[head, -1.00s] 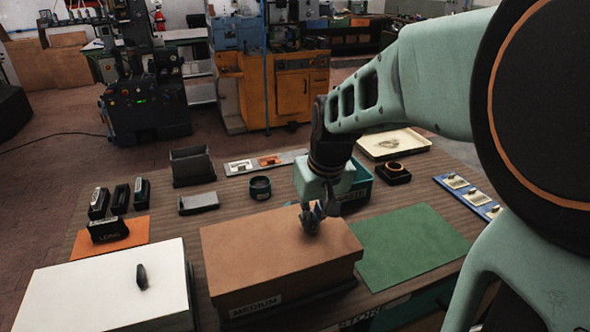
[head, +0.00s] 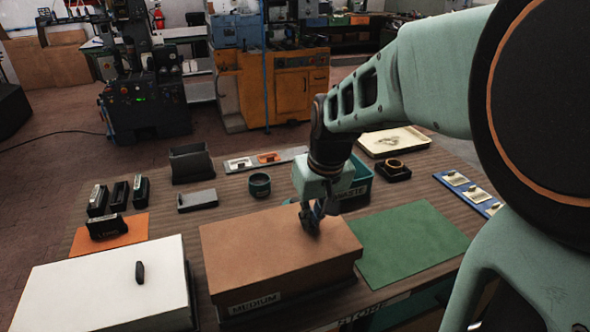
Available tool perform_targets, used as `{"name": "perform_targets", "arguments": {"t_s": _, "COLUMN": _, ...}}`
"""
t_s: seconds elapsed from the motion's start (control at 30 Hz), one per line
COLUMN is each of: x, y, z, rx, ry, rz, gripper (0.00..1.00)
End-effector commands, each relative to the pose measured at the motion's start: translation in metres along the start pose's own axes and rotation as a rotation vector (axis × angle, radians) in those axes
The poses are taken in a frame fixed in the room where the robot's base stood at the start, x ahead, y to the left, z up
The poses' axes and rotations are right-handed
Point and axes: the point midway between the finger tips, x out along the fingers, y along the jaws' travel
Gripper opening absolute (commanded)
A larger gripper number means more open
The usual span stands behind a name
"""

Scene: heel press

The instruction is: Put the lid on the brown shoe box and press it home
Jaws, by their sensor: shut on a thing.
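The brown lid (head: 265,247) lies over the brown shoe box, whose front bears a MEDIUM label (head: 255,303). The lid's top looks about level. My gripper (head: 312,220) points down at the far right part of the lid and is shut on it, apparently by a grip on its top; the fingers hide that spot. I cannot tell from this view whether the lid is fully seated on the box all round.
A white box (head: 95,290) with a dark knob stands at the left. A green mat (head: 410,243) lies bare at the right. Dark stamps stand by an orange mat (head: 133,232). A teal bin (head: 357,188), a cup (head: 259,185) and a cream tray (head: 420,140) stand behind.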

Motion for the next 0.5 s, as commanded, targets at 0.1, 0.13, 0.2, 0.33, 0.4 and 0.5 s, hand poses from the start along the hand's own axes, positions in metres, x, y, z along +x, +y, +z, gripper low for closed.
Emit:
{"name": "perform_targets", "arguments": {"t_s": 0.1, "x": 0.0028, "y": -0.0001, "z": 0.001, "rx": 0.0, "ry": -0.001, "rz": 0.0, "gripper": 0.0}}
{"name": "perform_targets", "arguments": {"t_s": 0.13, "x": 0.0032, "y": -0.0001, "z": 0.0011, "rx": 0.0, "ry": -0.001, "rz": 0.0, "gripper": 0.0}}
{"name": "perform_targets", "arguments": {"t_s": 0.2, "x": 0.0043, "y": -0.0002, "z": 0.0014, "rx": 0.0, "ry": -0.001, "rz": 0.0, "gripper": 0.0}}
{"name": "perform_targets", "arguments": {"t_s": 0.33, "x": 0.0061, "y": -0.0001, "z": 0.0019, "rx": 0.0, "ry": -0.001, "rz": 0.0, "gripper": 0.0}}
{"name": "perform_targets", "arguments": {"t_s": 0.4, "x": 0.0071, "y": -0.0001, "z": 0.0021, "rx": 0.0, "ry": -0.001, "rz": 0.0, "gripper": 0.0}}
{"name": "perform_targets", "arguments": {"t_s": 0.5, "x": 0.0085, "y": -0.0001, "z": 0.0025, "rx": 0.0, "ry": -0.001, "rz": 0.0, "gripper": 0.0}}
